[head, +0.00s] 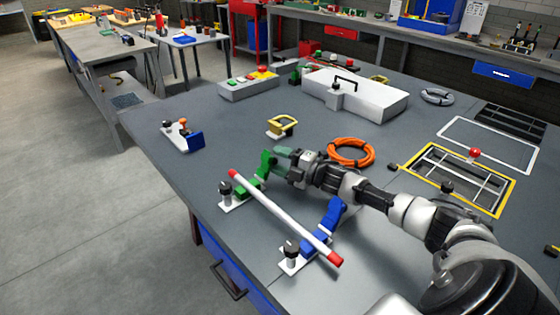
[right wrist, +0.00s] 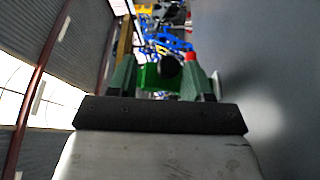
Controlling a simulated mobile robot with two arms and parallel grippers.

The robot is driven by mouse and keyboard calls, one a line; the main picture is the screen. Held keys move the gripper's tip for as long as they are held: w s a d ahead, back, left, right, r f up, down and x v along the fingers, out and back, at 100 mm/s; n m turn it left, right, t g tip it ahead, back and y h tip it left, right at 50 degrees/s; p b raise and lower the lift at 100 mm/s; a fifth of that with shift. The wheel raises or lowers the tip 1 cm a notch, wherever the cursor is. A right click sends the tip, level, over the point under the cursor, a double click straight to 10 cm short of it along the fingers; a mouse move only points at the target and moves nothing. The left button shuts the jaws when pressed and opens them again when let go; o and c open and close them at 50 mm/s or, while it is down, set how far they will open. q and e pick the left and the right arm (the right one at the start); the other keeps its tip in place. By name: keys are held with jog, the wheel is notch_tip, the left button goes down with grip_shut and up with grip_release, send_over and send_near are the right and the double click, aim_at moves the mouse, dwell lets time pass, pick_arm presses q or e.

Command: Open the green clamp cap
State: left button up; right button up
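The green clamp cap (head: 266,164) stands raised at the far end of a small white base plate (head: 232,205) on the grey bench. My right gripper (head: 279,163) reaches in from the right, its fingertips close beside the cap. In the right wrist view, the green clamp (right wrist: 160,76) shows between the two spread fingers (right wrist: 166,82), with gaps at the sides. The gripper looks open; contact with the cap cannot be told. A white rod with red ends (head: 283,216) runs from the green clamp to the blue clamp (head: 331,214). My left gripper is not in view.
An orange cable coil (head: 351,153) lies behind my right arm. A yellow-framed opening (head: 460,178) is at right.

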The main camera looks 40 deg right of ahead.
jog(key=shift+s, duration=0.1)
jog(key=v, duration=0.9)
jog(key=shift+f+b, duration=0.1)
jog(key=shift+b, duration=0.3)
jog(key=shift+v, duration=0.85)
jog(key=shift+r, duration=0.2)
